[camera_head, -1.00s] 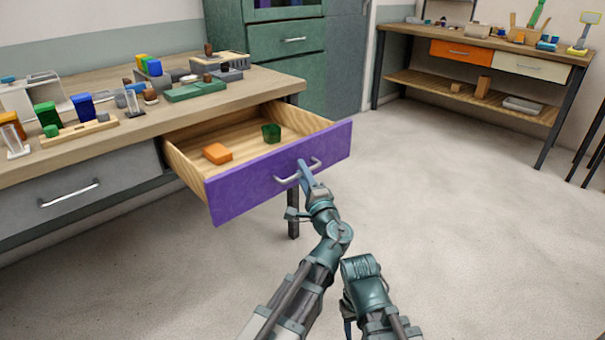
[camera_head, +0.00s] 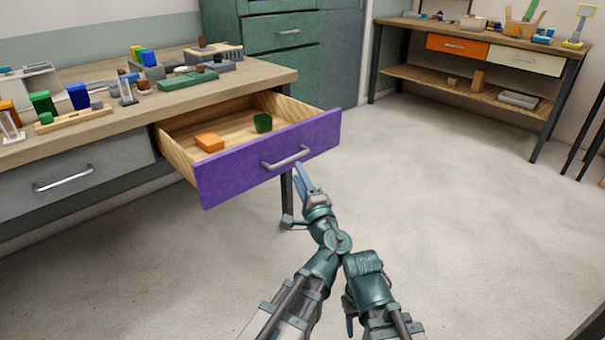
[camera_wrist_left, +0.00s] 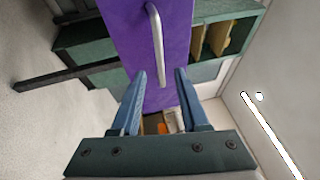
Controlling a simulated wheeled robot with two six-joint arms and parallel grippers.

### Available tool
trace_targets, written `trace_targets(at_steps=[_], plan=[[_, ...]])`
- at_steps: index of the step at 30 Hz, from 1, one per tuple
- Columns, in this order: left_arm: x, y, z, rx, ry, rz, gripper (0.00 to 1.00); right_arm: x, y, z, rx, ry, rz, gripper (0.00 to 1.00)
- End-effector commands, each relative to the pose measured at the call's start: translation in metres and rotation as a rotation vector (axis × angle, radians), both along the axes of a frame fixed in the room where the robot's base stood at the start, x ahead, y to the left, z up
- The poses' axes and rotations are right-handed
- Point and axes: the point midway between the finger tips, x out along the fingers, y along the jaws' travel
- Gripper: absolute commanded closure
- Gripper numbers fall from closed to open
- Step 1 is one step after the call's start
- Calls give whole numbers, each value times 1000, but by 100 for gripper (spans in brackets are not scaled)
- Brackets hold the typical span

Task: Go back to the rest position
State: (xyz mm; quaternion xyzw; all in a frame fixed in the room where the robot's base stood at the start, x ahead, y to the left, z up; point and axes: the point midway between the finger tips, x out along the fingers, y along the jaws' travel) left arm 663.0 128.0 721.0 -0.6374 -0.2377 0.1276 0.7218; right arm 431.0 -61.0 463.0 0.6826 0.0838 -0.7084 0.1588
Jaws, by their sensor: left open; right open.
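My left gripper (camera_head: 301,180) is open and empty just in front of the purple drawer (camera_head: 240,172), a little below and apart from its metal handle (camera_head: 286,158). In the left wrist view its two blue fingers (camera_wrist_left: 160,80) are spread, with the handle (camera_wrist_left: 155,45) beyond the fingertips and nothing between them. My right gripper (camera_head: 350,316) is low in the head view, pointing down; only part of a finger shows beside the arm. It is open and away from the furniture.
The purple drawer is pulled out, holding an orange block (camera_head: 209,142) and a green cup (camera_head: 263,122). The wooden worktable (camera_head: 235,80) above carries several small items. A second table (camera_head: 400,85) stands at the back right. The floor (camera_head: 440,210) to the right is clear.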

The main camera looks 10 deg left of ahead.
Motion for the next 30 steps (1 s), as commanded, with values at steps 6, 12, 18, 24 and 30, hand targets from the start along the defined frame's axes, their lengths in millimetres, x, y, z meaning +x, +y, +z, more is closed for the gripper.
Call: trace_targets(at_steps=[6, 12, 18, 24, 30], plan=[[-1, 0, 0, 0, 0, 1, 55, 0, 0, 0, 0, 0, 0, 50], [-4, 15, -10, -58, 17, 36, 55, 0, 0, 0, 0, 0, 0, 50], [-26, 78, -72, -378, 126, 226, 55, 0, 0, 0, 0, 0, 0, 50], [-71, 115, -158, -787, 299, 456, 55, 0, 0, 0, 0, 0, 0, 50], [-118, 104, -221, -1149, 491, 623, 55, 0, 0, 0, 0, 0, 0, 50]])
